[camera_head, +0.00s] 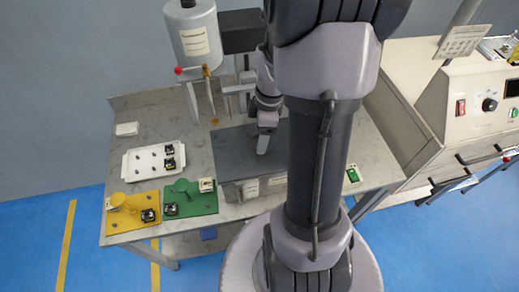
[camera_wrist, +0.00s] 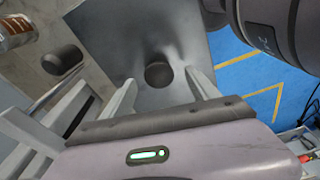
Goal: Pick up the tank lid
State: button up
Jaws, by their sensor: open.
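The tank lid (camera_head: 232,152) is a flat dark grey plate on top of a box-shaped tank (camera_head: 235,191) with white labels, at the middle of the bench. In the wrist view the grey lid (camera_wrist: 188,42) carries a short dark round knob (camera_wrist: 158,73). My gripper (camera_wrist: 161,90) is open, with one finger on each side of the knob in that view. I cannot tell how far the fingertips are above the lid. In the head view my gripper (camera_head: 263,145) points down over the lid, and my arm hides the lid's right part and the knob.
A grey cylinder tank (camera_head: 198,40) with pipes stands behind the lid. A white tray (camera_head: 135,163), a yellow plate (camera_head: 128,217) and a green plate (camera_head: 202,203) with small parts lie left. A control box (camera_head: 485,108) stands right. A dark cylinder (camera_wrist: 62,60) shows beside the lid.

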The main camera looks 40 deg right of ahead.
jog(key=shift+w+a+f, duration=0.1)
jog(key=shift+w+f, duration=0.1)
jog(key=shift+f, duration=1.05)
jog(key=shift+r, duration=0.1)
jog(key=shift+c, duration=0.9)
grip_shut()
